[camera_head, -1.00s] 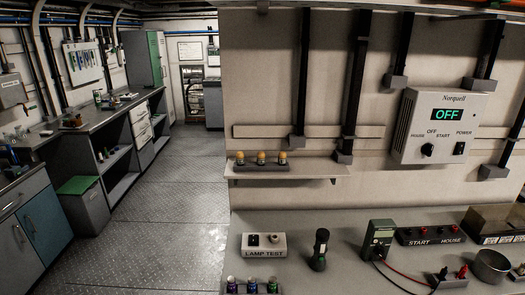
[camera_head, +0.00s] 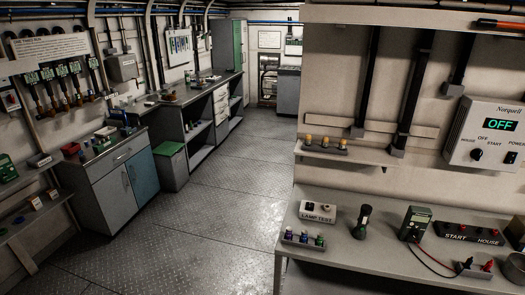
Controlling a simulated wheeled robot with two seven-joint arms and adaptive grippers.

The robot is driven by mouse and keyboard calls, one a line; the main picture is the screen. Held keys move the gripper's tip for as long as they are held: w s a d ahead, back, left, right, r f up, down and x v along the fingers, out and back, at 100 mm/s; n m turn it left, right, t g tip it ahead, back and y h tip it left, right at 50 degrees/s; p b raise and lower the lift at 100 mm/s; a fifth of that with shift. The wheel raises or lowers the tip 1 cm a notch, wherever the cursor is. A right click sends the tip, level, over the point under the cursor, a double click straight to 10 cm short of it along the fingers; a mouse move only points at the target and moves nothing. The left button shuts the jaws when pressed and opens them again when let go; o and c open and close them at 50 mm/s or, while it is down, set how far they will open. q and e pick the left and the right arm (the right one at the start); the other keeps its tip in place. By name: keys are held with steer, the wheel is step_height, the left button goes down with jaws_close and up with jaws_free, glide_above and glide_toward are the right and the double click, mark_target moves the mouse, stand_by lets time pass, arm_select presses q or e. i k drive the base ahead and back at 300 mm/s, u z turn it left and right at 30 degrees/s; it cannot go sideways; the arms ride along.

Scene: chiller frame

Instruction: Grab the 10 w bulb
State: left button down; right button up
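Three amber-topped bulbs (camera_head: 325,142) stand in a holder on the small wall shelf (camera_head: 343,157) at the right. Three darker bulbs with blue and green colouring (camera_head: 304,238) stand in a rack at the near left corner of the grey bench (camera_head: 345,256). No wattage marking is readable on any bulb, so I cannot tell which is the 10 W one. The white lamp test box (camera_head: 318,211) sits just behind the darker bulbs. Neither of my grippers is in view.
A torch (camera_head: 363,222), a green meter (camera_head: 415,223) and a start/house switch box (camera_head: 469,233) stand on the bench. The Norquell panel (camera_head: 483,134) reads OFF. Cabinets (camera_head: 111,190) and a green-topped bin (camera_head: 172,167) line the left. The floor (camera_head: 205,225) between is clear.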

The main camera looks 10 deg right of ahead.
mark_target(325, 142)
steer(key=u, duration=0.35)
steer(key=k, duration=0.6)
steer(key=u, duration=0.75)
steer(key=i, duration=2.05)
steer(key=z, duration=0.4)
steer(key=i, duration=1.45)
steer(key=z, duration=1.3)
steer(key=i, duration=0.9)
steer(key=z, duration=1.1)
